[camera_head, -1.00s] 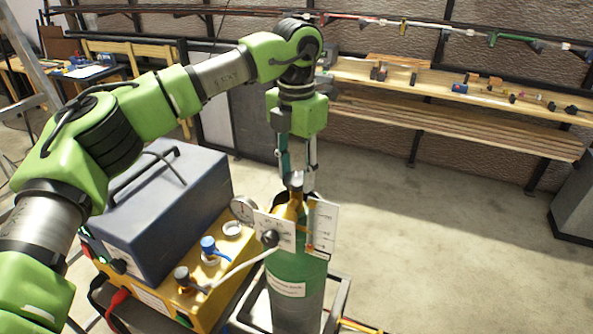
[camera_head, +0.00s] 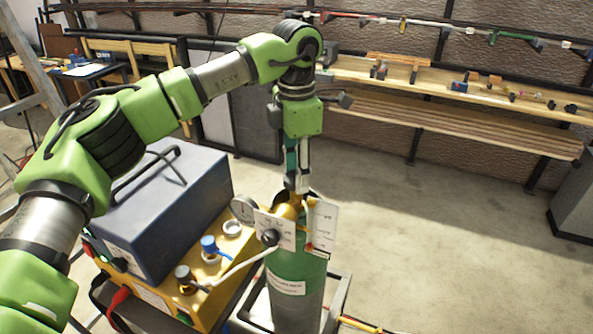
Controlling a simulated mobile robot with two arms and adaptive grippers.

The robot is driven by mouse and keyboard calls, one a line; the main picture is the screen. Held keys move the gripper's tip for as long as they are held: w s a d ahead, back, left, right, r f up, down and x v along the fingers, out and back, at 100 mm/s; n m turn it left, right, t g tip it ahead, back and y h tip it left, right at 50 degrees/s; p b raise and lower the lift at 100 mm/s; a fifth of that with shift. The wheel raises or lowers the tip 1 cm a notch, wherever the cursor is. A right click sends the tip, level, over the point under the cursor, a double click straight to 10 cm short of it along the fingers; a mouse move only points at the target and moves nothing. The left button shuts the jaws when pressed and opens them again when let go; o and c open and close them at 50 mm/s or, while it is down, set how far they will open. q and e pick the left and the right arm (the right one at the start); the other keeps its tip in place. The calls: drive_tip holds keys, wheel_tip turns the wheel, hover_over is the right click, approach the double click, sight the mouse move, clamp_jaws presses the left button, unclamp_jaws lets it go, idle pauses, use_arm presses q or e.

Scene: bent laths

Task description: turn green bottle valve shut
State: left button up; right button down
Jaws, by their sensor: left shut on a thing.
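The green bottle (camera_head: 300,272) stands upright in a metal frame, with a green upper part and a grey lower part. A brass fitting (camera_head: 289,211), a round gauge (camera_head: 243,209) and white plates are at its top. My left gripper (camera_head: 297,188) points straight down over the bottle's top and is shut on the valve, which its fingers mostly hide. My right gripper is not in view.
A blue box (camera_head: 155,215) with a handle sits on a yellow unit (camera_head: 215,273) left of the bottle. A wooden bench (camera_head: 450,128) runs along the back wall. The floor (camera_head: 440,260) right of the bottle is clear.

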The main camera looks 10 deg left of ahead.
use_arm(q)
drive_tip(key=shift+r, duration=0.1)
drive_tip(key=o, duration=1.1)
wheel_tip(320, 180, up, 12)
